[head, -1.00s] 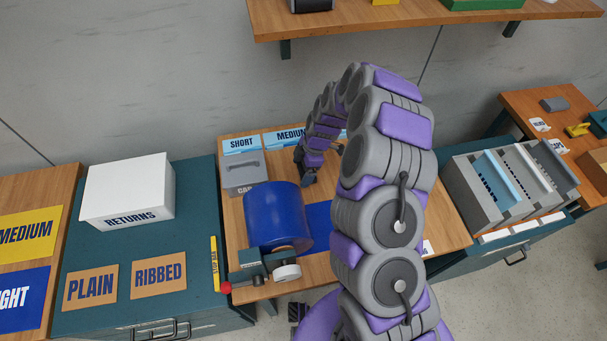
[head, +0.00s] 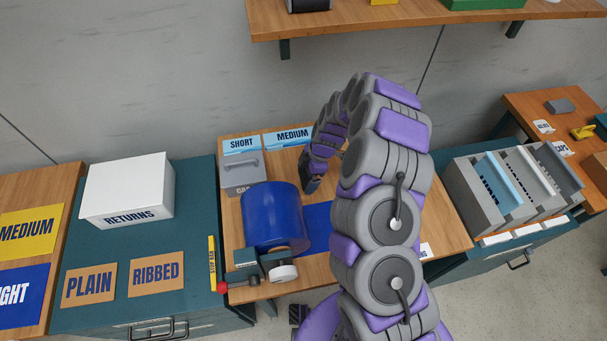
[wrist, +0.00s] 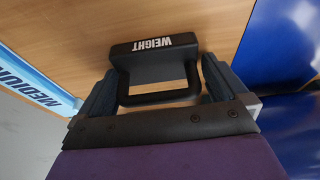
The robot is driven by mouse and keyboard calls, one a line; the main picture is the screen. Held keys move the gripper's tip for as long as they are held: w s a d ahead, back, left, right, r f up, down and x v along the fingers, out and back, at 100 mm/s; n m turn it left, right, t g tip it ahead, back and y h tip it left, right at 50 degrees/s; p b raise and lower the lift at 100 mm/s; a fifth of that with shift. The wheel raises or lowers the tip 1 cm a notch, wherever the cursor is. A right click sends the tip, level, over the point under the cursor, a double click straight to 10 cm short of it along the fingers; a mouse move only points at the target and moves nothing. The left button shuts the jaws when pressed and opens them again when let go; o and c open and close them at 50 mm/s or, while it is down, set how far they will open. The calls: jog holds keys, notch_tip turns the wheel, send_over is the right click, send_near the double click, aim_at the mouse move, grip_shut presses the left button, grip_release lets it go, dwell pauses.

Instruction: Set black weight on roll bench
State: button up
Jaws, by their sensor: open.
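The black weight (wrist: 155,60), labelled WEIGHT and fitted with a loop handle, rests on a wooden surface in the wrist view. My gripper (wrist: 157,85) is open, with one finger on each side of the handle. I cannot tell whether the fingers touch it. In the head view my gripper (head: 311,184) is low over the roll bench (head: 284,292), behind my arm. The weight cannot be made out there. The bench carries a large blue roll (head: 272,215) with a flat blue sheet (head: 318,213) to its right.
A grey box (head: 243,174) stands behind the roll, near the SHORT and MEDIUM labels. A white RETURNS box (head: 127,190) is on the teal cabinet at left. A grey slotted rack (head: 515,190) is at right. A wooden shelf (head: 400,22) hangs above.

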jog(key=shift+d+r, duration=0.3)
jog(key=shift+d, duration=0.05)
jog(key=v, duration=0.3)
jog(key=a+p+v, duration=0.1)
jog(key=v, duration=0.3)
jog(key=shift+a+r, duration=0.15)
jog(key=shift+a, duration=0.05)
jog(key=s+d+r+m, duration=0.1)
jog(key=s+r+m, duration=0.3)
jog(key=s+r, duration=0.5)
jog(key=s+d+r+m, duration=0.25)
jog(key=s+r, duration=0.35)
jog(key=r, duration=0.6)
jog(key=s+d+r+m+h, duration=0.1)
jog(key=s+d+r+m, duration=0.1)
jog(key=s+m, duration=0.5)
jog(key=s+d+r+m+g+h, duration=0.1)
jog(key=s+d+m, duration=0.4)
jog(key=s, duration=1.1)
notch_tip(320, 180, up, 2)
jog(key=shift+s+d+r+m+h+p, duration=0.15)
jog(key=shift+s+d+m+h+p, duration=0.2)
jog(key=shift+m+h, duration=0.5)
jog(key=shift+w, duration=0.15)
jog(key=shift+c, duration=0.5)
